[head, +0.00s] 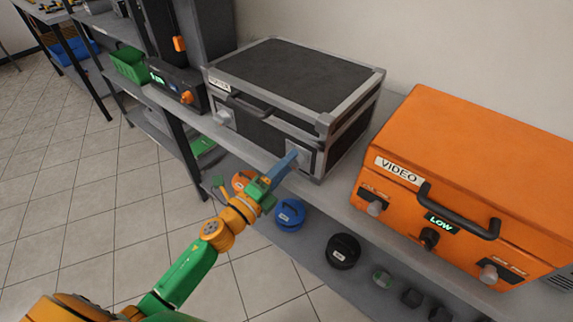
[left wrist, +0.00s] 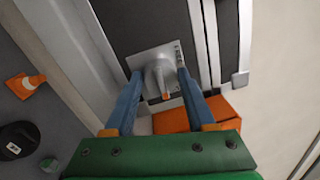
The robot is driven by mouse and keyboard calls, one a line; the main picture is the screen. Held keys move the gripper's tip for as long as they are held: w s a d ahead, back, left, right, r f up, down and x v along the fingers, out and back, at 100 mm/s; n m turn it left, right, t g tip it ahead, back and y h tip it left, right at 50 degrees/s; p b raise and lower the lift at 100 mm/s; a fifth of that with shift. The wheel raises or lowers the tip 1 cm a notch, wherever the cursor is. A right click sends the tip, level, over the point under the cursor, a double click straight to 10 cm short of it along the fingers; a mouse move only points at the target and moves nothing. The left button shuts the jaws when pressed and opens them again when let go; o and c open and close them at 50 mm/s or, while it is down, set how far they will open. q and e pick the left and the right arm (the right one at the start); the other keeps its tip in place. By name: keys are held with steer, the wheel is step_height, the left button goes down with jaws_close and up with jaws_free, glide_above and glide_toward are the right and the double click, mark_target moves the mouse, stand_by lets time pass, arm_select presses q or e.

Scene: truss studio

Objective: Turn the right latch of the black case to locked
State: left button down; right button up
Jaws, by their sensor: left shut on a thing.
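The black case (head: 300,78) with grey metal edges stands closed on the shelf, its handle and latches facing me. Its right latch (left wrist: 160,80) is a grey knob with an orange-tipped pointer on a square metal plate, seen in the left wrist view. My left gripper (head: 292,158) reaches the case's front at its lower right corner. In the left wrist view its blue fingers (left wrist: 159,76) stand on either side of the knob, shut on it. The left latch (head: 224,116) is a pale knob near the case's other front corner. My right gripper is not in view.
An orange case (head: 480,165) labelled VIDEO stands close to the right. A dark device (head: 178,84) with an orange knob and a green bin (head: 130,65) are to the left. Several round objects, including a blue one (head: 290,214), lie on the lower shelf.

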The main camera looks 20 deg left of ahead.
arm_select(q)
steer(key=shift+c, duration=1.2)
jaws_free()
steer(key=b+v, duration=0.1)
steer(key=v, duration=0.6)
